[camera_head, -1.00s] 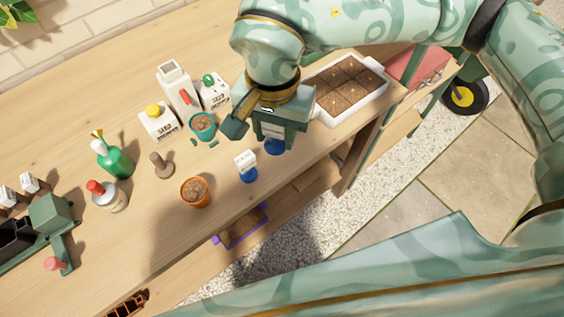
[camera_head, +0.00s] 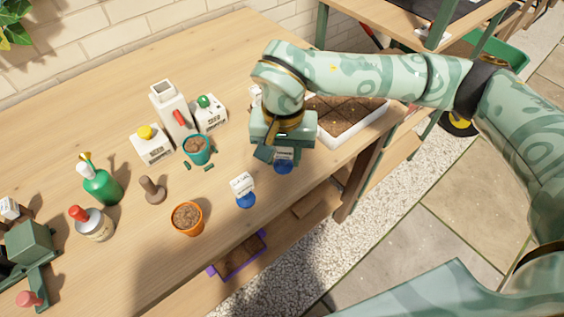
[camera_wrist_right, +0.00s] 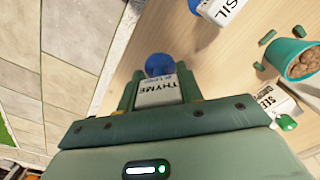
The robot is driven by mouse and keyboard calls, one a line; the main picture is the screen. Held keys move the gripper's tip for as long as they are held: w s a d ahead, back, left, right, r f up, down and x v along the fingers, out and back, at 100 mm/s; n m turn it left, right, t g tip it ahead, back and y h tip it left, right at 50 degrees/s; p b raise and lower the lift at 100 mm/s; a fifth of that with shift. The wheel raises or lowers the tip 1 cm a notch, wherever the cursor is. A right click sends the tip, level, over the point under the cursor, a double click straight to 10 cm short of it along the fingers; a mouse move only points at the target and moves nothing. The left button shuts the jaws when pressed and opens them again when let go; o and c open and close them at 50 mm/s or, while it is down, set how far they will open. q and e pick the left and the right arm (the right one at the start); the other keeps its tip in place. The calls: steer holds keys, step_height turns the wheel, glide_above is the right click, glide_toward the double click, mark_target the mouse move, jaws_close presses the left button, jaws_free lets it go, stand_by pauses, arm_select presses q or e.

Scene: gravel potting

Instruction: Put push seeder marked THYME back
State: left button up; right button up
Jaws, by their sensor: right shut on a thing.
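The push seeder marked THYME (camera_wrist_right: 158,92) has a white labelled body and a blue end. My right gripper (camera_wrist_right: 157,90) is shut on it, with a finger on each side of the body. In the head view this seeder (camera_head: 284,155) shows just below the right gripper (camera_head: 280,146), near the front edge of the bench. I cannot tell if its blue end touches the wood. A second white and blue seeder (camera_head: 242,186) stands to its left; the wrist view shows part of its label, ending in "SIL" (camera_wrist_right: 228,8). My left gripper is not in view.
A teal pot (camera_head: 197,150) and an orange pot (camera_head: 187,219) hold soil. Seed cartons (camera_head: 172,110), a green bottle (camera_head: 101,186) and a brown tamper (camera_head: 153,190) stand left. A white soil tray (camera_head: 352,131) is right, partly behind my arm.

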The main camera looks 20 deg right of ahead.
mark_target(283, 164)
steer(key=f+b, duration=0.1)
steer(key=f, duration=0.3)
steer(key=shift+w+d+f+b, duration=0.1)
steer(key=shift+w+b, duration=0.3)
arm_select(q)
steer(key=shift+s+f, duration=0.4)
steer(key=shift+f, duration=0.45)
arm_select(e)
steer(key=o, duration=0.8)
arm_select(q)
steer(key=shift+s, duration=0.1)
arm_select(e)
steer(key=shift+o, duration=0.2)
arm_select(q)
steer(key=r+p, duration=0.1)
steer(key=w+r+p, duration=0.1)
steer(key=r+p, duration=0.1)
steer(key=p, duration=0.1)
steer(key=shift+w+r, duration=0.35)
arm_select(e)
step_height(283, 164, up, 12)
steer(key=shift+r, duration=0.2)
